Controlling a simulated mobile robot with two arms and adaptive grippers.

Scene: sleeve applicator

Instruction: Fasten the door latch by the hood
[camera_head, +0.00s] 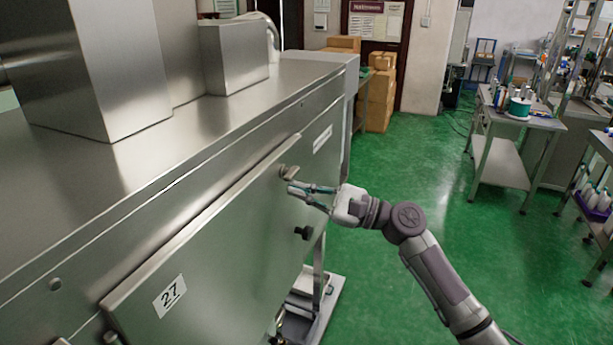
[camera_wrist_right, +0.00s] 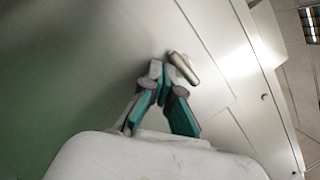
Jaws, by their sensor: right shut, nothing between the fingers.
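The steel machine's door (camera_head: 215,235) is a flat panel labelled 27, lying against the machine front. A small metal latch (camera_head: 288,171) sits by the door's upper right corner, and it also shows in the right wrist view (camera_wrist_right: 184,69). My right gripper (camera_head: 296,188) is shut and empty, with its fingertips just below and beside the latch. In the wrist view its fingertips (camera_wrist_right: 164,73) are very near the latch; I cannot tell if they touch. My left gripper is not in view. Which part the hood is, I cannot tell.
A black knob (camera_head: 302,232) sticks out at the door's right side, below my gripper. Another fitting (camera_head: 112,338) sits at the lower left. Tall steel housings (camera_head: 90,65) stand on the machine top. Green floor (camera_head: 400,165) is open to the right, before a workbench (camera_head: 500,150).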

